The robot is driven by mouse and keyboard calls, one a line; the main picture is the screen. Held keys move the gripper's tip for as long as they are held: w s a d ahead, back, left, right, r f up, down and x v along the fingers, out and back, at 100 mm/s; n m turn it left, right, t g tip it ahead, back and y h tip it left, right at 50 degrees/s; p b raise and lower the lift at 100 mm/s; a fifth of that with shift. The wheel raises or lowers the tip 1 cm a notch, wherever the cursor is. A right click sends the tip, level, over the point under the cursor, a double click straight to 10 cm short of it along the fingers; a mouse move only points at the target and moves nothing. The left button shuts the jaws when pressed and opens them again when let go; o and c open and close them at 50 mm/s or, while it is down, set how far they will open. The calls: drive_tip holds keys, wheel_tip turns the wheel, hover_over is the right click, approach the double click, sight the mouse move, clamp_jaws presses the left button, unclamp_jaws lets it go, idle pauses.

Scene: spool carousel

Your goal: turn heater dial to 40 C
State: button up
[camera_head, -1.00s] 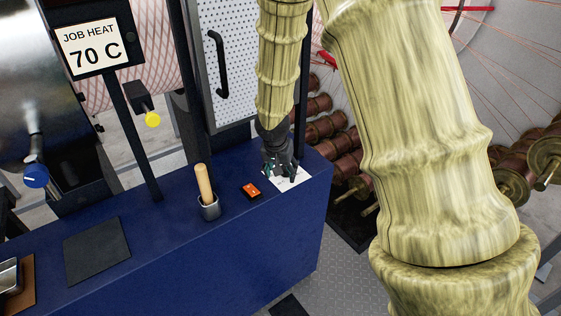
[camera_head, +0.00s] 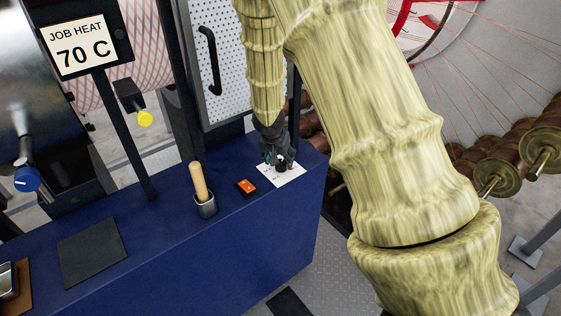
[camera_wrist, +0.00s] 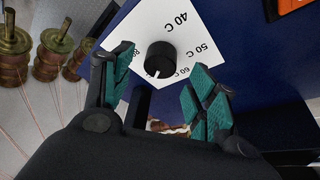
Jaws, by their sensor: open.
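The heater dial is a black round knob (camera_wrist: 160,58) on a white card (camera_wrist: 150,22) marked 40 C, 50 C and 60 C, with other marks partly hidden. A pale mark on the knob's rim points toward the bottom of the wrist view, away from 40 C. My gripper (camera_wrist: 164,66) is open, its green-padded fingers to either side of the knob in that view, with no clear contact. In the head view my gripper (camera_head: 277,158) is over the card (camera_head: 283,177) at the bench's right end.
The blue bench (camera_head: 215,255) also bears an orange switch (camera_head: 246,186), a wooden-handled tool in a cup (camera_head: 200,185) and a dark pad (camera_head: 92,252). A sign (camera_head: 80,45) reads JOB HEAT 70 C. A perforated door (camera_head: 225,65) stands behind; spools (camera_head: 500,165) are right.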

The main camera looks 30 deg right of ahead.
sight(281, 162)
drive_tip(key=shift+x, duration=1.65)
drive_tip(key=shift+c, duration=0.3)
drive_tip(key=c, duration=0.9)
